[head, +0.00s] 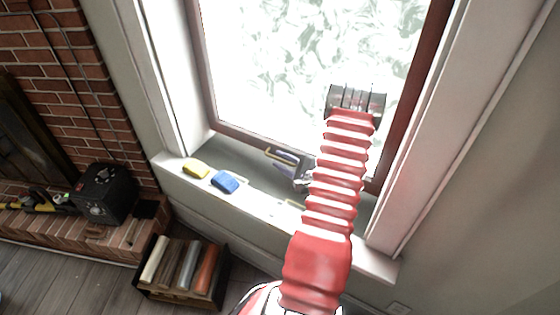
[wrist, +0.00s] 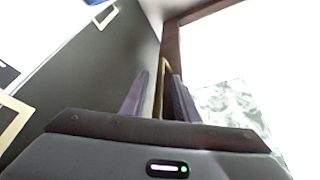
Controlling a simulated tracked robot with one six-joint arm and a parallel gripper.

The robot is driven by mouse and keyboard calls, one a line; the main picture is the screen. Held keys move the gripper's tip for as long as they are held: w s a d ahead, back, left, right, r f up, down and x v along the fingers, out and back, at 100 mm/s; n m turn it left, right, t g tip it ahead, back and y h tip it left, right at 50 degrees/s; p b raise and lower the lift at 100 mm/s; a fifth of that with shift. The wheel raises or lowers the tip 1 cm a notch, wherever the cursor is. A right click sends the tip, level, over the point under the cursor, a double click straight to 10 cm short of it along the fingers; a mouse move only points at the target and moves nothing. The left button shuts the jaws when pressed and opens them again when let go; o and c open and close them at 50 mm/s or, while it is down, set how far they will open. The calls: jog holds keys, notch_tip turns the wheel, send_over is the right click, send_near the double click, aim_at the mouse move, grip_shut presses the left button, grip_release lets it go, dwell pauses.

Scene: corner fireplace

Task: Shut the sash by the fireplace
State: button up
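The sash has a dark red-brown frame (head: 268,138) around bright frosted glass (head: 270,50). Part of its frame also shows in the wrist view (wrist: 172,48). A thin brass-coloured handle (head: 270,152) stands at its lower rail. My gripper (head: 287,163) is at this handle, low over the sill. In the wrist view, the two purple-grey fingers of my gripper (wrist: 160,95) are apart, with the brass bar (wrist: 161,85) between them. The bar is closer to the right finger, and a gap shows on its left. My red ribbed arm hides part of the rail. How far the sash stands open is not clear.
Pale rectangular outlines (wrist: 106,16) lie on the sill. A brick fireplace (head: 65,60), a black box (head: 105,193) and a crate of rolls (head: 207,303) are at left.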

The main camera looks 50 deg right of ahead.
jog(key=v, duration=0.6)
jog(key=shift+s+f, duration=0.1)
jog(key=shift+s, duration=0.15)
